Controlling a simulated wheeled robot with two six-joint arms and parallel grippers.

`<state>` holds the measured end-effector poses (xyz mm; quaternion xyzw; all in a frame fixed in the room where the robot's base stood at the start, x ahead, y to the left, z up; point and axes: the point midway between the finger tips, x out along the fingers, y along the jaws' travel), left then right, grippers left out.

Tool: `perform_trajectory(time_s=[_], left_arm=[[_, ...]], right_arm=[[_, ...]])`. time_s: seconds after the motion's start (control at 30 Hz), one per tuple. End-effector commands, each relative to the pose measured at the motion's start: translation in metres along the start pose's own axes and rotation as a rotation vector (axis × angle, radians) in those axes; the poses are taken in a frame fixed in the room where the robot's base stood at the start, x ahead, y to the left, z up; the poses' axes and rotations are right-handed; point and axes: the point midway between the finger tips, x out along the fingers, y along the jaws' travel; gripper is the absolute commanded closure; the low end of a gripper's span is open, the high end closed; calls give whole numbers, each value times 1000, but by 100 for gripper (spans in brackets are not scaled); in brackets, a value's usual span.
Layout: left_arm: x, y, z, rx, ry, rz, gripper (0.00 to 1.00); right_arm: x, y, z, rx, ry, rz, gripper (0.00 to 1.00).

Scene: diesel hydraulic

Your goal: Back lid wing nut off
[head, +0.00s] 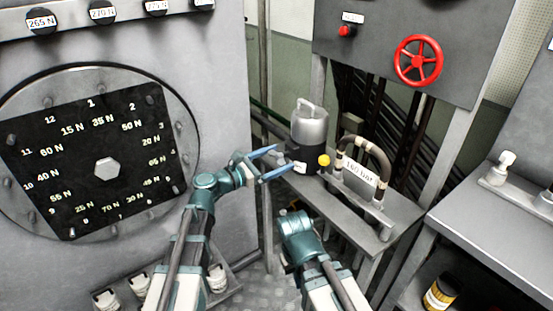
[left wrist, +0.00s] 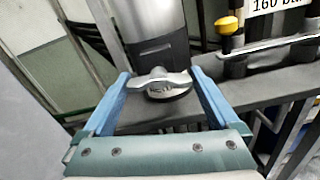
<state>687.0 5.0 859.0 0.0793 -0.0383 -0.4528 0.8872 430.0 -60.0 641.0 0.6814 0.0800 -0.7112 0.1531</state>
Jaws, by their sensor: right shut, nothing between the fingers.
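The wing nut (left wrist: 160,80) is silver with two wings. In the head view this canister (head: 310,124) is a grey cylinder with a top handle and a dark lower band. My left gripper (head: 277,162) is open in front of it. Its blue fingers stand on either side of the wing nut in the wrist view, with gaps visible. My right gripper (head: 296,222) is low in front of the bench, shut and empty; its fingertips are hard to make out.
A yellow knob (head: 323,160) and a curved pipe with a "160 bar" label (head: 360,172) stand right of the canister on the narrow grey bench (head: 385,226). A red handwheel (head: 418,60) is above. A large round flange (head: 30,215) fills the left.

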Motion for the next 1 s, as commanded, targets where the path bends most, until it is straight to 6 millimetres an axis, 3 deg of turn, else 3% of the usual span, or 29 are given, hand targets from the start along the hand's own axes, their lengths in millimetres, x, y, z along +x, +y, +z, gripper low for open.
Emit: perform_trajectory(time_s=[0.37,0.8,1.0], left_arm=[[-9,0,0,-1,-2,3,0],[-98,0,0,-1,-1,5,0],[-126,0,0,-1,-1,3,0]], right_arm=[[0,0,0,0,0,0,100],[0,0,0,0,0,0,100],[0,0,0,0,0,0,100]])
